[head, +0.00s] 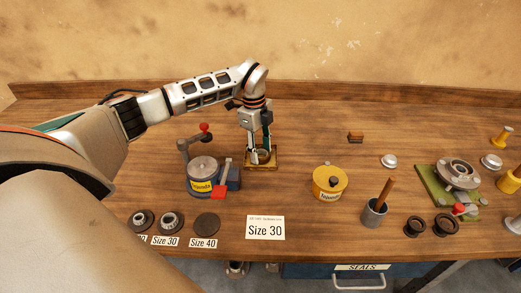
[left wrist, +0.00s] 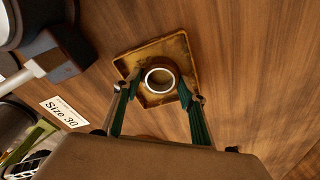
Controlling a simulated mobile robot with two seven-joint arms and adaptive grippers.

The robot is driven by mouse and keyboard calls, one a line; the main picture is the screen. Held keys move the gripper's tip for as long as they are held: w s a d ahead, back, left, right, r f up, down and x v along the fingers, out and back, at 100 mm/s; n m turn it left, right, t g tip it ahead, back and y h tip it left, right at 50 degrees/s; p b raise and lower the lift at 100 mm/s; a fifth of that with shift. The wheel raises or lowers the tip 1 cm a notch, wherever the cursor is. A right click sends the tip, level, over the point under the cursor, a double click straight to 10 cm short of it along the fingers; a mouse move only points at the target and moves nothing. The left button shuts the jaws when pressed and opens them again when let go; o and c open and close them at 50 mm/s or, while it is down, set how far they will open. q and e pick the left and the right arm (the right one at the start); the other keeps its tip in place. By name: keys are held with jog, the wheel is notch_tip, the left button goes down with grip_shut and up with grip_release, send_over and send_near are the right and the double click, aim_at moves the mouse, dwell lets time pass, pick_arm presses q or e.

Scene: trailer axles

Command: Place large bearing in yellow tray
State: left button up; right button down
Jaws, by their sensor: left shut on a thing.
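The large bearing (head: 263,155) is a dark ring with a pale inner rim; in the left wrist view the bearing (left wrist: 147,80) shows within the tray's outline. My left gripper (head: 260,157) points down over the tray, its fingers (left wrist: 160,87) on either side of the bearing and shut on it. I cannot tell whether the bearing touches the tray floor. My right gripper is not in view.
A grey-blue device with a red-knobbed lever (head: 203,176) stands close left of the tray. A yellow pot (head: 329,183), a cup with a stick (head: 375,210) and a green-based hub (head: 456,178) are to the right. Bench behind the tray is clear.

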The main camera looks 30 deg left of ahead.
pick_arm(q)
jog(key=shift+f, duration=0.1)
jog(key=o, duration=1.1)
jog(key=shift+f, duration=0.1)
jog(key=shift+o, duration=0.2)
notch_tip(320, 180, up, 12)
jog(key=a+b, duration=0.1)
jog(key=shift+a, duration=0.25)
